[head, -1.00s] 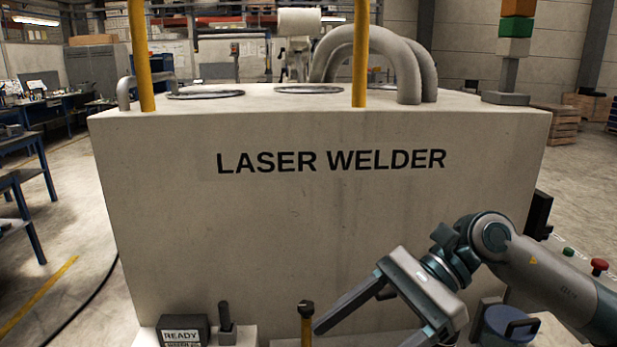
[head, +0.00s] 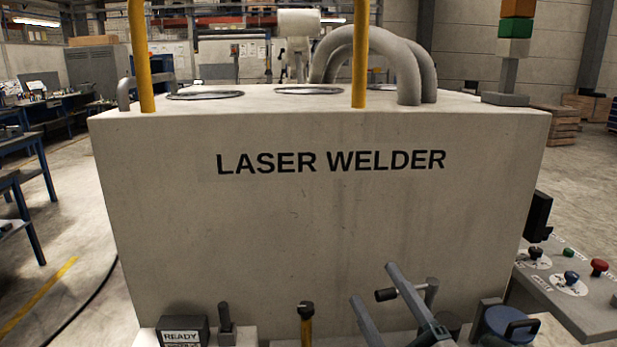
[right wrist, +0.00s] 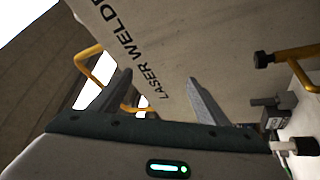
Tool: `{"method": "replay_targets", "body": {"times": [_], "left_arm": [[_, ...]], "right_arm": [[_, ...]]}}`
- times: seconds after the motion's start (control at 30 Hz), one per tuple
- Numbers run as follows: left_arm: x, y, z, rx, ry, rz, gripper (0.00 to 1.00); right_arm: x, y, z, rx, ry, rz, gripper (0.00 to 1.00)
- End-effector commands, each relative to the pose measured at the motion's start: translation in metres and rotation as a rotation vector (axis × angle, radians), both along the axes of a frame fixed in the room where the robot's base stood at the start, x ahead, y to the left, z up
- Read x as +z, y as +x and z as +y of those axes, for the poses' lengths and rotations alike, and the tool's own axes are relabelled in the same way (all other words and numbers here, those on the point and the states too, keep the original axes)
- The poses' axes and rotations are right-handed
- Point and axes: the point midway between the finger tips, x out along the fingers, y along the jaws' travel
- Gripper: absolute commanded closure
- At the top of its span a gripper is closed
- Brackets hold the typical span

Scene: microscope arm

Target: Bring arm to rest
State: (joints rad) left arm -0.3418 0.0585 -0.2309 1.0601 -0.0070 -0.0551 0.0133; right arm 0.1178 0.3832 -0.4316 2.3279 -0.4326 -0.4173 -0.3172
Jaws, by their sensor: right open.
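My right gripper (head: 373,281) is low at the front of the laser welder (head: 330,220). A grey post (head: 431,293) with a short sideways rod and dark end (head: 386,294) stands right by the fingers. One finger crosses in front of that rod; I cannot tell whether they touch. I cannot tell whether this is the task's arm. A white scope-like head (head: 299,22) stands behind the welder's top. My left gripper is not in view.
A yellow lever with a dark head (head: 306,322), a black lever (head: 226,320) and a READY box (head: 183,332) line the front ledge. A blue round drum (head: 510,325) and a panel with a red button (head: 599,266) are at the right.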

Motion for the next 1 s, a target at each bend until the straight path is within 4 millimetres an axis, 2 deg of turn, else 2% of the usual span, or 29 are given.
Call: {"method": "replay_targets", "body": {"times": [0.03,0.1,0.17,0.27,0.3,0.37,0.5,0.6,0.7,1.0], "left_arm": [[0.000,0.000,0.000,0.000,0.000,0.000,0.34],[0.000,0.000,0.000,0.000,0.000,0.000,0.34],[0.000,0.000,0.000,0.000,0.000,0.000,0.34],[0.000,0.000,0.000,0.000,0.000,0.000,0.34],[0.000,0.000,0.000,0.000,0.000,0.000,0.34],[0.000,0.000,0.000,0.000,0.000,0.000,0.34],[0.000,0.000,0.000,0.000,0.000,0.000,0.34],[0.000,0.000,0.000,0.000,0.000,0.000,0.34],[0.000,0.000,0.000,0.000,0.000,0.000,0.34],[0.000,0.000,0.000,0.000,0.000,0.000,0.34]], "right_arm": [[-0.031,-0.001,-0.013,-0.038,0.058,0.117,0.31],[-0.072,-0.005,-0.030,-0.094,0.131,0.274,0.31],[-0.107,-0.012,-0.043,-0.140,0.189,0.402,0.31],[-0.163,-0.034,-0.061,-0.216,0.278,0.605,0.31],[-0.185,-0.045,-0.067,-0.248,0.309,0.685,0.31],[-0.217,-0.065,-0.076,-0.293,0.355,0.801,0.31],[-0.283,-0.121,-0.090,-0.401,0.451,1.062,0.31],[-0.318,-0.164,-0.096,-0.473,0.505,1.222,0.31],[-0.341,-0.199,-0.099,-0.527,0.540,1.339,0.31],[-0.378,-0.278,-0.102,-0.643,0.608,1.580,0.31]]}}
